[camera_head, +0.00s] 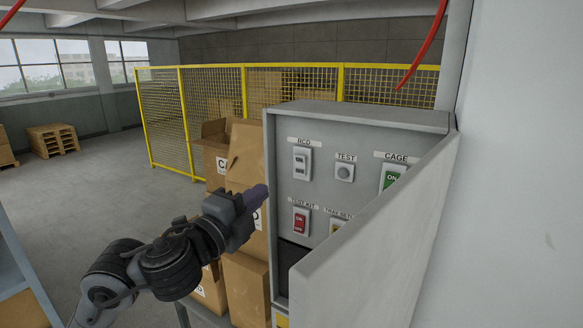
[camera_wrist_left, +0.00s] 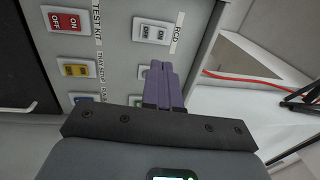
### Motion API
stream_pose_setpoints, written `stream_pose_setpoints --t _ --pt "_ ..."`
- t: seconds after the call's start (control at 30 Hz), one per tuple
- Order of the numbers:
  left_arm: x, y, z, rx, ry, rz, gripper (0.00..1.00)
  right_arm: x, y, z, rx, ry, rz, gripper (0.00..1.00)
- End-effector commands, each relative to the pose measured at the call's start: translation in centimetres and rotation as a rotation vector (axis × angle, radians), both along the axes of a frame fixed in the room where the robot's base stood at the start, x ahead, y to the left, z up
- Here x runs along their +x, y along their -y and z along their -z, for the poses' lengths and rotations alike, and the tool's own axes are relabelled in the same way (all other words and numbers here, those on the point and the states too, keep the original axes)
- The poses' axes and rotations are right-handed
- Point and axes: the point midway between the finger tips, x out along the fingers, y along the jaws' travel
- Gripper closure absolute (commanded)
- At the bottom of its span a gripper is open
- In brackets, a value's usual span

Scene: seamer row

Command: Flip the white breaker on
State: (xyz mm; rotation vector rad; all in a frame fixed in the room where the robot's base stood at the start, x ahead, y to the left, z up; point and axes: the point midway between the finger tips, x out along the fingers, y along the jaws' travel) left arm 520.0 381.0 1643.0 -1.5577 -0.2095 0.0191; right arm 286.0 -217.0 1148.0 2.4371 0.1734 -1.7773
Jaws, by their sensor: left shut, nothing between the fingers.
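The white breaker (camera_head: 302,161) sits under the RCD label at the top left of the grey panel. It also shows in the left wrist view (camera_wrist_left: 152,32), above my fingers. I cannot tell which way its rocker is set. My left gripper (camera_head: 263,191) has its purple fingers shut and empty. In the head view they are at the panel's left edge, lower left of the white breaker and apart from it. In the left wrist view the shut fingers (camera_wrist_left: 163,70) cover part of the panel beside the breaker. My right gripper is not in view.
A grey TEST button (camera_head: 345,172), a green CAGE switch (camera_head: 393,178), a red TEST KIT switch (camera_head: 301,222) and a yellow switch (camera_head: 336,226) share the panel. The open cabinet door (camera_head: 372,255) juts out on the right. Cardboard boxes (camera_head: 246,285) stand left of the cabinet.

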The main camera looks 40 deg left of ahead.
Motion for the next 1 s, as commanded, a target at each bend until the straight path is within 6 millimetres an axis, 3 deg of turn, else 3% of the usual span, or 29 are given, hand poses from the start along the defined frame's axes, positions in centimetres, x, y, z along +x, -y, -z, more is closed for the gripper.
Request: stream_pose_setpoints --t 0.27,0.6,0.8,1.0 --pt "4.1 -0.6 -0.5 -0.004 0.000 0.000 1.00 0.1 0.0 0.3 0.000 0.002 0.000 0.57" --pt "10.0 -1.5 -1.5 -0.003 -0.002 0.000 1.00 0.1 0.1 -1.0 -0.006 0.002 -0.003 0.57" --pt "12.1 -1.7 -1.6 0.000 -0.001 0.000 1.00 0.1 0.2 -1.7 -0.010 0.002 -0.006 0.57" --pt "12.9 -1.9 -1.6 0.001 0.000 0.000 1.00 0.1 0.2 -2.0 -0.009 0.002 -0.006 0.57"
